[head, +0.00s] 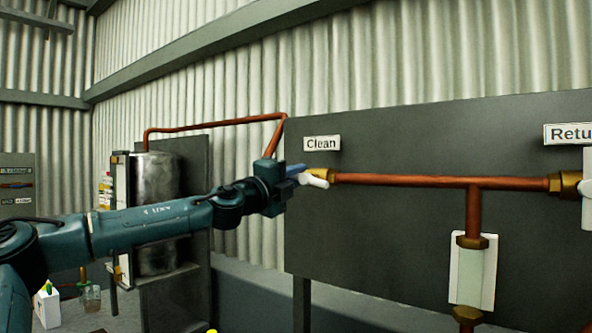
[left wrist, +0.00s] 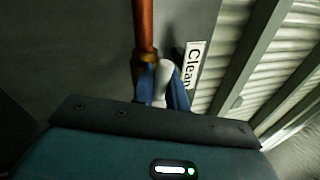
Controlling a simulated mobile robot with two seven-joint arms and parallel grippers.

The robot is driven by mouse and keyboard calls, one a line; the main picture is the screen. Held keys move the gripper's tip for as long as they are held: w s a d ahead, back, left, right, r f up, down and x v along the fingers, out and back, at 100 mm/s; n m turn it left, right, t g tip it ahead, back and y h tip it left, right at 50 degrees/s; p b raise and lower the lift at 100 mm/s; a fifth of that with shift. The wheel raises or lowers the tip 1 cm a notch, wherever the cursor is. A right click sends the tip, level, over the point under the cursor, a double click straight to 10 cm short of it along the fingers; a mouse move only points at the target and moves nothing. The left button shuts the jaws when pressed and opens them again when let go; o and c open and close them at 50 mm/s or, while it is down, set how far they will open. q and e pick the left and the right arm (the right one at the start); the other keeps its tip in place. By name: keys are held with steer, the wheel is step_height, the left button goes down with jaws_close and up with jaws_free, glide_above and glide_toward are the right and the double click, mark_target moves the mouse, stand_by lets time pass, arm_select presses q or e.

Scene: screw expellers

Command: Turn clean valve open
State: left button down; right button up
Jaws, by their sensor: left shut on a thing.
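The clean valve's white handle (head: 314,180) is at the left end of the copper pipe, just below the "Clean" label (head: 321,143). My left gripper (head: 296,171) reaches it from the left, with its blue fingers at the handle. In the left wrist view, the two blue fingers of my left gripper (left wrist: 162,88) are on either side of the white handle (left wrist: 161,83) and shut on it. The brass valve fitting (left wrist: 143,62) shows just beyond them, joined to the copper pipe. Part of the valve body is hidden behind the fingers. My right gripper is not in view.
A dark panel (head: 400,235) carries the copper pipe (head: 410,180), which branches down to a sight tube (head: 470,270). A "Return" label (head: 570,133), partly cut off, is at the right. A metal tank (head: 157,205) stands behind my left arm.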

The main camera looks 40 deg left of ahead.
arm_select(q)
steer(key=shift+f+n+y, duration=0.15)
steer(key=shift+n+y, duration=0.25)
steer(key=shift+n, duration=0.4)
steer(key=shift+f+n, duration=0.15)
steer(key=shift+n, duration=0.55)
steer(key=shift+y, duration=0.4)
steer(key=c, duration=1.5)
jaws_free()
steer(key=shift+o, duration=0.2)
steer(key=shift+s, duration=0.15)
